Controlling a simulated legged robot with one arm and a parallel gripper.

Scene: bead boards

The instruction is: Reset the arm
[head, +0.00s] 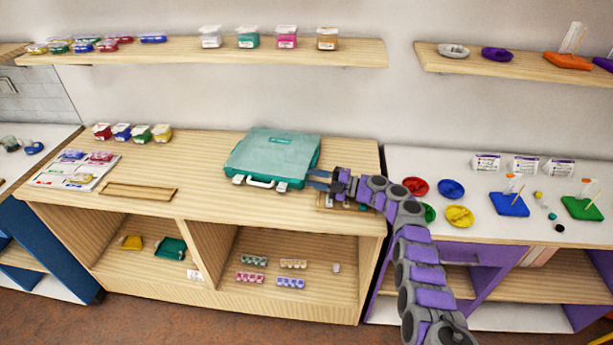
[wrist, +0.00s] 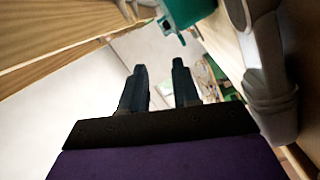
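My gripper (head: 318,180) is at the end of my purple and grey arm, just right of the teal case (head: 272,155) on the wooden cabinet top. In the wrist view my gripper (wrist: 160,85) shows two dark fingers standing apart with nothing between them. The teal case lies closed with its white handle toward the front. Part of a teal thing, likely the case, shows at the top of the wrist view (wrist: 185,12). I cannot tell whether the fingers touch the case.
The wooden cabinet top (head: 205,195) has free room left of the case. A wooden tray (head: 330,203) sits partly hidden under my arm. A wooden shelf (head: 350,53) with tubs hangs above.

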